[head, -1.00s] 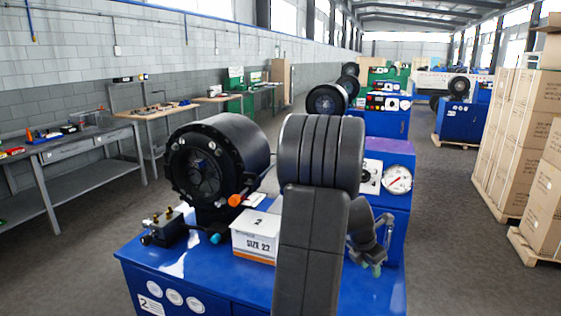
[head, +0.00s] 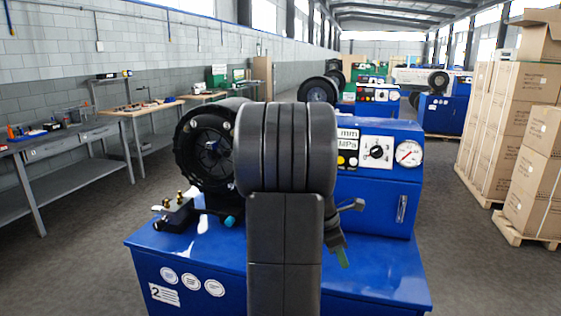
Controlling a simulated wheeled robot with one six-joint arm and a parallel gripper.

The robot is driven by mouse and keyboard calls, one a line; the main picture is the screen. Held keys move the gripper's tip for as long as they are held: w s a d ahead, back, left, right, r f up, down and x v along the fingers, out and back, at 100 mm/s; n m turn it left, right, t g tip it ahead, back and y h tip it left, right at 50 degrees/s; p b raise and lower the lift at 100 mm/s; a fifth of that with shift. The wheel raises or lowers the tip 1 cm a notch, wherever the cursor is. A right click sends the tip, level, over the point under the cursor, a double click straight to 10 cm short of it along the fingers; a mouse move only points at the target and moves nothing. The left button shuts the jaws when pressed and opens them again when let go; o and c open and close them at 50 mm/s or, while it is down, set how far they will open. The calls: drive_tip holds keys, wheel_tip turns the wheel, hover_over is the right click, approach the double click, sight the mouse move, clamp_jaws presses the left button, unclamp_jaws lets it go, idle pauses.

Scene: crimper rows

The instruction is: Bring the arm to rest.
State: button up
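My arm stands in the middle of the head view, its dark links in front of the blue crimping machine (head: 385,275). My gripper (head: 343,257) shows only in part, low at the right side of my arm, above the machine's blue top. A green bit shows at its tip. Its fingers are too small and too covered to tell open from shut, and nothing is clearly seen in it. The machine's round black crimping head (head: 203,150) is left of my arm, partly covered by it.
A small block with brass fittings (head: 178,212) and a teal-tipped part (head: 229,222) lie on the machine top at left. A gauge panel (head: 378,152) stands at right. A workbench (head: 75,140) is at left, stacked cartons (head: 515,130) at right. Floor aisles are clear on both sides.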

drive_tip(key=shift+a+v, duration=0.25)
drive_tip(key=shift+v, duration=1.75)
drive_tip(key=shift+f, duration=0.1)
drive_tip(key=shift+p, duration=0.3)
